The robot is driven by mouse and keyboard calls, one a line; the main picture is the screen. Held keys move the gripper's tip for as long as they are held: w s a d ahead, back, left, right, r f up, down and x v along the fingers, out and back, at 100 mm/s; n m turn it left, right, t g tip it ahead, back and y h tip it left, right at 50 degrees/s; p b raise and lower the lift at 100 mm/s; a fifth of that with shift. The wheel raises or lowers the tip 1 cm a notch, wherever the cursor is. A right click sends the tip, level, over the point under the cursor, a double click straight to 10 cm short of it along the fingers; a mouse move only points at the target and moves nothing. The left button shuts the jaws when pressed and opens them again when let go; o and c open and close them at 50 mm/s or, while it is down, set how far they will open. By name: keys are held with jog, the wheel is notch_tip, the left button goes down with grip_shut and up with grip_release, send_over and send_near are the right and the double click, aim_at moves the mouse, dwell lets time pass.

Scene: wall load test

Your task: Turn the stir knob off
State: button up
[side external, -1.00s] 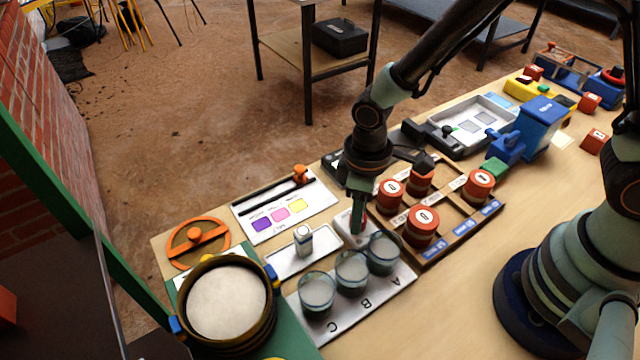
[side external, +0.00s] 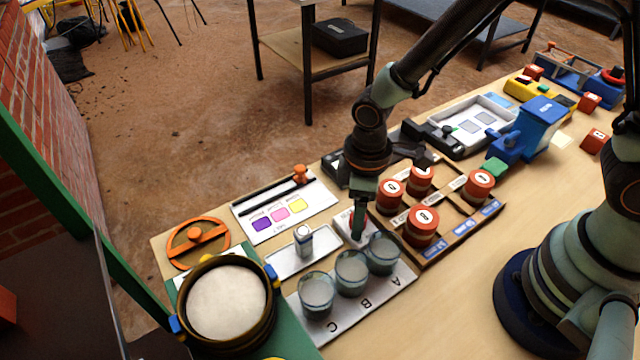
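A small white box (side external: 345,227) with a bit of red on top stands behind the glass beakers. It appears to carry the stir knob, but my gripper hides most of its top. My gripper (side external: 358,228) points straight down over this box, with its fingertips at or just above the red part. I cannot tell whether the fingers touch or grip the knob, or how far apart they are. The direction the knob points is hidden.
Three beakers (side external: 351,272) on a marked plate stand close in front of the box. A small bottle (side external: 304,240) on a white tray is to the left. A wooden rack (side external: 455,232) with several red-capped jars is close on the right. An orange wheel (side external: 198,243) lies far left.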

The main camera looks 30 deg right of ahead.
notch_tip(320, 180, up, 12)
dwell(0.7)
jog(key=shift+r, duration=0.1)
jog(key=d+r+m+t, duration=0.2)
jog(key=d+r+m, duration=0.2)
jog(key=d, duration=0.4)
jog(key=s+d+r+m+t, duration=0.1)
jog(key=d+r+m+t, duration=0.2)
jog(key=d+r+m, duration=0.2)
jog(key=d+r, duration=0.1)
jog(key=d, duration=0.2)
jog(key=shift+s+d+t, duration=0.15)
jog(key=shift+d+t, duration=0.1)
jog(key=shift+t, duration=0.05)
